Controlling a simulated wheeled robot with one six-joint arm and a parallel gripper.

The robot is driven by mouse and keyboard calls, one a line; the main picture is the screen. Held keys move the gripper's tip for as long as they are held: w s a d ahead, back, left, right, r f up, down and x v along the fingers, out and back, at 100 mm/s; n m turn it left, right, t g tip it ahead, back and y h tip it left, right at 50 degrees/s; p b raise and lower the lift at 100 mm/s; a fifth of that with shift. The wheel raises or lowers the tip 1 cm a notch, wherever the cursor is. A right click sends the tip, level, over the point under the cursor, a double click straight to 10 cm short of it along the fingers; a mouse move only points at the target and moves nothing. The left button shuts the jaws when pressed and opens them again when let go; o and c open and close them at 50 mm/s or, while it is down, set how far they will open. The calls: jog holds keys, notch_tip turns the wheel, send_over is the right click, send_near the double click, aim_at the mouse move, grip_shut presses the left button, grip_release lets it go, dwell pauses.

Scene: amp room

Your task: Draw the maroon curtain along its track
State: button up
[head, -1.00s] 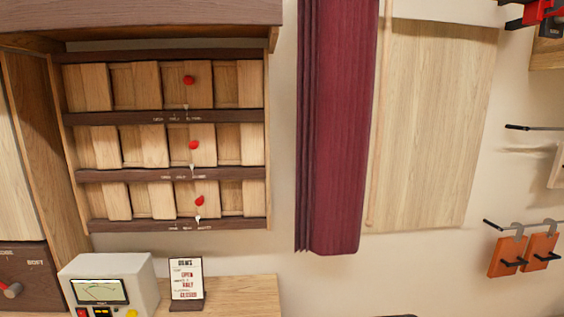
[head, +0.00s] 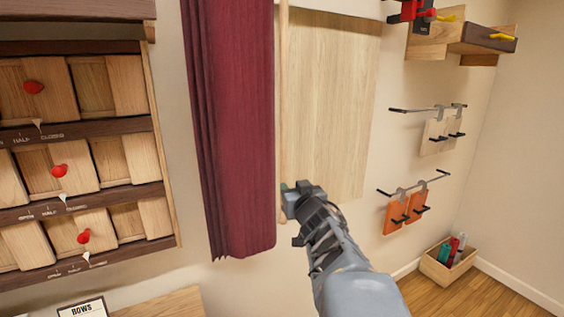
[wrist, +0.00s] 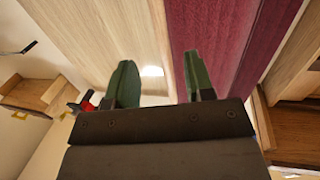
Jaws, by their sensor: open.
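The maroon curtain (head: 238,130) hangs bunched in narrow folds left of a pale wood panel. A thin wooden rod (head: 283,100) hangs upright along the curtain's right edge. My gripper (head: 291,187) is at the lower part of this rod, just right of the curtain. In the wrist view my gripper (wrist: 160,72) has its two green fingers spread apart, with the curtain (wrist: 215,45) beyond the right finger. I cannot tell whether the rod is between the fingers. The curtain's track is out of view above.
The pale wood panel (head: 325,100) is on the wall behind my gripper. Shelves with sliding wooden doors and red knobs (head: 59,171) are at left. Hooks with orange plates (head: 396,215) and a floor box (head: 448,262) are at right.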

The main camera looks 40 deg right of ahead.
aim_at(284, 171)
jog(key=x, duration=0.4)
jog(key=p+x, duration=0.1)
jog(key=x, duration=0.4)
jog(key=r+x, duration=0.1)
jog(key=x, duration=0.3)
jog(key=shift+w+d+r, duration=0.1)
jog(key=shift+w+d, duration=0.15)
jog(key=shift+w, duration=0.1)
grip_shut()
